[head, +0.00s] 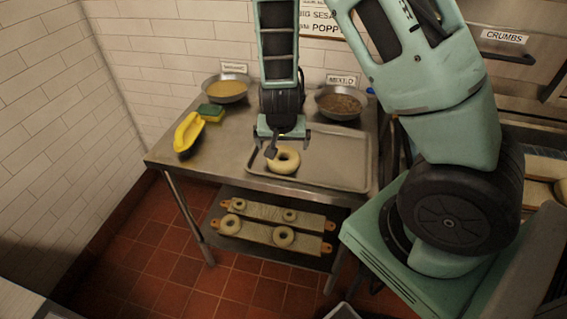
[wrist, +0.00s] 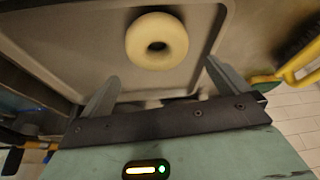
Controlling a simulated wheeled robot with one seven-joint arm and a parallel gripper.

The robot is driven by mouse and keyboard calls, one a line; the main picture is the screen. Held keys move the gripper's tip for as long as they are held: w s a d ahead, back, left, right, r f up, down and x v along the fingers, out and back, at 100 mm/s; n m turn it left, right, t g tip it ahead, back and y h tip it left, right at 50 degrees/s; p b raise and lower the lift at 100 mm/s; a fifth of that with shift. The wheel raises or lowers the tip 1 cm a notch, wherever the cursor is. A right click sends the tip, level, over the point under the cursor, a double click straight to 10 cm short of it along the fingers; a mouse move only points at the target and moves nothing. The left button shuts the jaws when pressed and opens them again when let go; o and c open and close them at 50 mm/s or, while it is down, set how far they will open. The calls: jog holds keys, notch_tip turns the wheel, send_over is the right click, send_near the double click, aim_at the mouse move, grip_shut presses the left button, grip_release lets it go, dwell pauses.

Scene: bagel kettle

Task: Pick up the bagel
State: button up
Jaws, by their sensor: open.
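A pale, ring-shaped bagel (head: 284,160) lies on a metal tray (head: 345,160) on the steel table. My gripper (head: 283,142) is above the tray, just behind the bagel in the head view. In the wrist view the bagel (wrist: 157,41) sits ahead of my open gripper (wrist: 160,82), roughly centred beyond the two fingertips. Nothing is between the fingers. The fingers look apart from the bagel, though the exact height gap cannot be told.
Two bowls, one of yellow contents (head: 227,89) and one of brown seeds (head: 340,104), stand at the back. A yellow-handled brush (head: 187,132) and a sponge (head: 211,113) lie left. Boards with several bagels (head: 268,234) rest on the lower shelf. The tray's right side is clear.

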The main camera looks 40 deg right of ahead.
aim_at(283, 155)
jog(key=shift+s+p+x, duration=0.15)
jog(key=shift+p+x, duration=0.05)
jog(key=shift+x, duration=1.55)
jog(key=shift+s+p+x, duration=0.15)
jog(key=shift+p+x, duration=0.05)
jog(key=shift+x, duration=1.5)
jog(key=shift+a+f, duration=0.1)
jog(key=shift+a, duration=0.1)
jog(key=c, duration=0.7)
